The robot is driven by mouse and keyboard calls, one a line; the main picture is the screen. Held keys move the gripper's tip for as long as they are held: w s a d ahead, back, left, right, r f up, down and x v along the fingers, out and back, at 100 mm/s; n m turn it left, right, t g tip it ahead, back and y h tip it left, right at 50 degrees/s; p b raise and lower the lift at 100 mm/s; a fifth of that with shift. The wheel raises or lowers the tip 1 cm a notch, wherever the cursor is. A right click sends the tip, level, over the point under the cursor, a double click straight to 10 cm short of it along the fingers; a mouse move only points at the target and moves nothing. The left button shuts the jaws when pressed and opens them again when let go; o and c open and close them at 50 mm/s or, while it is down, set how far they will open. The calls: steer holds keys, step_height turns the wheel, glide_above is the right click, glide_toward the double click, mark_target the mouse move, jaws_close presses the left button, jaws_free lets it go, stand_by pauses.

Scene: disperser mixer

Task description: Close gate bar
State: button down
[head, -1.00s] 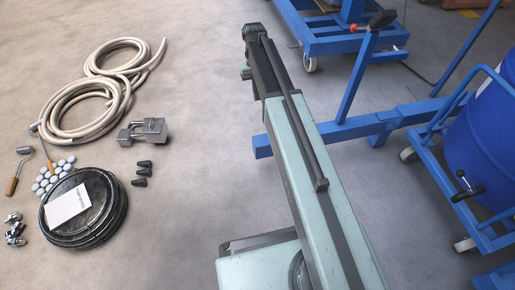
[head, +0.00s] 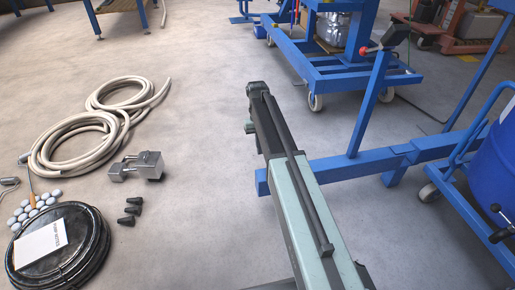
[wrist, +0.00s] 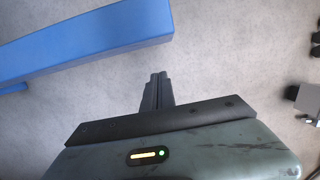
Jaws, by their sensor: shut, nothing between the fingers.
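A blue beam (head: 335,167) lies low across the floor, its free left end beside my arm and its right side running to the blue frame by the drum. I cannot tell for sure that it is the gate bar. A blue post (head: 371,100) with a red knob rises from it. In the wrist view, a blue beam (wrist: 85,45) crosses the upper left and ends near the top middle. My gripper (wrist: 158,77) is shut and empty, over bare floor, with its tips below and apart from that beam in the picture.
A blue drum (head: 496,165) stands on a wheeled blue cart at right. A blue wheeled machine base (head: 320,75) stands behind. Coiled hose (head: 75,150), a grey metal block (head: 148,164) and a black round coil (head: 75,265) lie at left.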

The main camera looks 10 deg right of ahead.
steer(key=shift+s+f+b, duration=0.25)
steer(key=shift+s+f, duration=0.3)
steer(key=shift+s, duration=0.25)
steer(key=shift+s+f+b, duration=0.25)
steer(key=shift+s+f, duration=0.25)
steer(key=shift+s, duration=0.3)
steer(key=shift+s+f+b, duration=0.25)
steer(key=shift+s+f, duration=0.3)
steer(key=shift+s, duration=0.25)
